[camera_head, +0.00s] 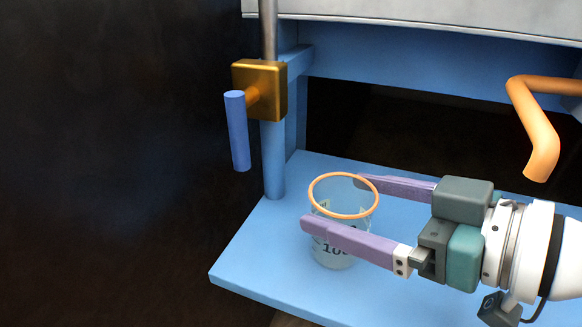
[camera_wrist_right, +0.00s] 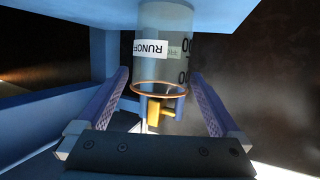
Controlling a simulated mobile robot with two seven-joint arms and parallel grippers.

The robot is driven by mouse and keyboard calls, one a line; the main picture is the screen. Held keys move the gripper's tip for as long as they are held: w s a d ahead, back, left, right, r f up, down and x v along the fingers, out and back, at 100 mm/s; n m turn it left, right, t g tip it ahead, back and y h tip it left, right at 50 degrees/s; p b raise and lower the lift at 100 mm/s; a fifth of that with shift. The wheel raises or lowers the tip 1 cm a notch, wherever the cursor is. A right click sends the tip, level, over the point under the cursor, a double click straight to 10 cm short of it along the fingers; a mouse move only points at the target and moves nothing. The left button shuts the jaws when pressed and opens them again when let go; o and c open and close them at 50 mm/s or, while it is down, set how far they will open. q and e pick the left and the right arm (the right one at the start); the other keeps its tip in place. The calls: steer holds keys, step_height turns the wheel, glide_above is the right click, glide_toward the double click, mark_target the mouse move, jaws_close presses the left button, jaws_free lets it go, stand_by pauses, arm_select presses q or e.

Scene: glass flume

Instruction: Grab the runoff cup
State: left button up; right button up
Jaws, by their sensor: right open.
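The runoff cup (camera_head: 338,253) is a clear beaker with an orange rim and dark markings. It stands upright on the blue shelf (camera_head: 265,262). In the right wrist view the cup (camera_wrist_right: 152,70) appears upside down, with a white label reading "RUNOF". My right gripper (camera_head: 332,202) is open, with one purple finger on the near side of the cup and the other at its far side, just below the rim. In the right wrist view the gripper (camera_wrist_right: 160,95) has visible room between each finger and the cup. My left gripper is not in view.
A brass valve block (camera_head: 262,90) with a blue handle (camera_head: 237,130) sits on a vertical pipe behind and left of the cup. An orange bent spout (camera_head: 537,130) hangs at the upper right. The shelf's left edge drops into darkness.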

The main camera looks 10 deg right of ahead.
mark_target(321, 193)
steer(key=x, duration=0.4)
steer(key=shift+w+a+b, duration=0.2)
steer(key=shift+w+b, duration=0.1)
steer(key=shift+s, duration=0.1)
steer(key=shift+c, duration=0.2)
steer(key=c, duration=1.2)
steer(key=shift+r, duration=0.1)
